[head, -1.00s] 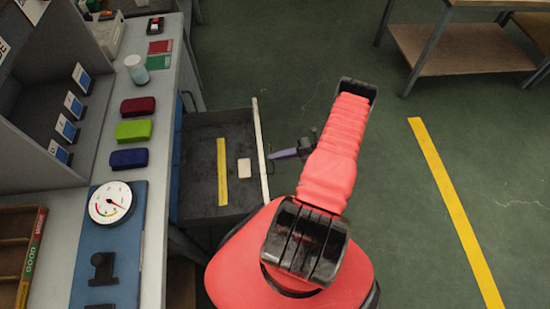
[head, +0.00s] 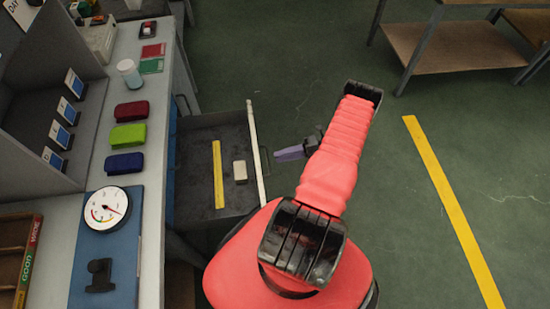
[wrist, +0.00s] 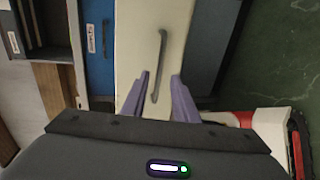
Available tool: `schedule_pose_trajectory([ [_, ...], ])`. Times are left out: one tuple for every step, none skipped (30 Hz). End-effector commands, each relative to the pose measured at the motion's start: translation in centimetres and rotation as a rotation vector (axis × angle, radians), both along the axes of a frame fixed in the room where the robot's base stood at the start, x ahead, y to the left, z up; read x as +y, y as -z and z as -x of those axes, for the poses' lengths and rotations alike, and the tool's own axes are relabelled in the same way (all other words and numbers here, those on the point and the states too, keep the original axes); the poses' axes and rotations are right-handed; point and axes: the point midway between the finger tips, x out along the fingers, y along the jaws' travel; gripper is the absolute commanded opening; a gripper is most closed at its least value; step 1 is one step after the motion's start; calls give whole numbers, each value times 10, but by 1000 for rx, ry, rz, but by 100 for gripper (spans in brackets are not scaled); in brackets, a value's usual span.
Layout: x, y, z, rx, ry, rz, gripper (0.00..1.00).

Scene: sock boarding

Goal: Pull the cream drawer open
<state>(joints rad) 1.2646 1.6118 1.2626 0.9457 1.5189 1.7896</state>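The cream drawer front (head: 257,150) stands well out from the bench in the head view, with the drawer's dark interior showing behind it. In the wrist view the cream front (wrist: 140,50) fills the middle, with a grey bar handle (wrist: 162,45) on it. My gripper (head: 277,154) is just outside the drawer front, its purple fingers pointing at it. In the wrist view my gripper (wrist: 159,76) is open, one finger on each side of the handle's lower part. It looks apart from the handle, with nothing held.
The drawer holds a yellow strip (head: 218,175) and a pale block (head: 240,171). A blue drawer front (wrist: 97,45) lies beside the cream one. The bench (head: 150,180) carries colored blocks and a dial gauge (head: 107,208). Green floor to the right is clear near the gripper.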

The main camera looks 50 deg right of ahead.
Motion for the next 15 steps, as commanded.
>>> schedule_pose_trajectory([
  [-8,-2,6,0,2,2,27],
  [-12,-2,9,1,3,2,27],
  [-18,-4,13,0,3,3,27],
  [-22,-5,16,-1,2,3,27],
  [-25,-6,20,0,2,2,27],
  [-31,-7,24,1,3,3,27],
  [-35,-8,27,1,3,3,27],
  [-39,-9,30,0,2,2,27],
  [-44,-10,34,0,2,2,27],
  [-48,-11,37,1,2,3,27],
  [-51,-12,40,1,2,2,27],
  [-56,-13,44,1,1,2,27],
  [-58,-14,46,1,0,2,27],
  [-61,-15,48,1,0,2,27],
  [-64,-15,50,1,0,2,27],
])
